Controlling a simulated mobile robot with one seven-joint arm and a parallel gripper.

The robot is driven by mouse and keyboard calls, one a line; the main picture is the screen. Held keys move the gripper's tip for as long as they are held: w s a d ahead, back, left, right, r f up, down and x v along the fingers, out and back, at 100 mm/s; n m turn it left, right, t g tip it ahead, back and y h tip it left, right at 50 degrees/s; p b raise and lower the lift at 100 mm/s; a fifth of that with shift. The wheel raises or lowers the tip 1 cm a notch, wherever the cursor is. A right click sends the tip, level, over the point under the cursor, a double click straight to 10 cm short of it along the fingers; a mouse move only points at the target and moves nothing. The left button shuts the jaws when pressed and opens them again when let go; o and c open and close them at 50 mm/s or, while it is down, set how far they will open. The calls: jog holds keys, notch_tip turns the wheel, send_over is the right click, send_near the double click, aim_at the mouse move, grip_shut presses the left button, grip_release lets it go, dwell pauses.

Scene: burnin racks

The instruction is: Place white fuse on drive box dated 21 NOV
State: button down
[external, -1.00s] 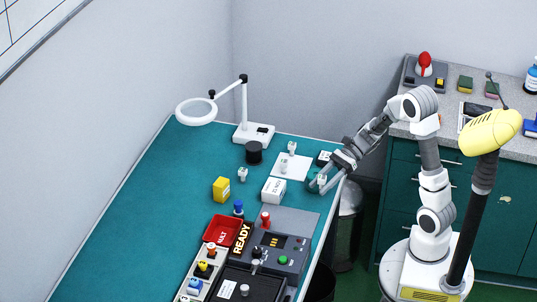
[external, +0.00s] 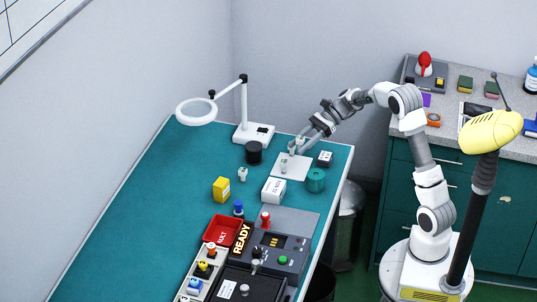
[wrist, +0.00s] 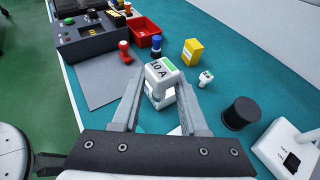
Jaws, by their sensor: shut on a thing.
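In the external view the fingertips are over the back of a white sheet (external: 297,176); fuse and fingers are hard to separate there. Another small white fuse (external: 284,166) stands on the sheet. A small white one with a green spot (wrist: 206,78) stands apart, also seen in the external view (external: 242,174). A white box (external: 273,190) bears dark lettering. I cannot read the date 21 NOV anywhere.
A yellow box (external: 221,189), red tray (external: 223,231) and control panels (external: 283,246) lie frontward. The table's left side is clear.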

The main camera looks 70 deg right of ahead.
jog(key=b, duration=0.2)
send_over(274, 186)
notch_tip(274, 186, down, 6)
jog(key=shift+f, duration=0.1)
jog(key=shift+f+b, duration=0.55)
jog(key=shift+f, duration=1.35)
jog(key=shift+f, duration=0.15)
jog(key=shift+c, duration=2.2)
grip_release()
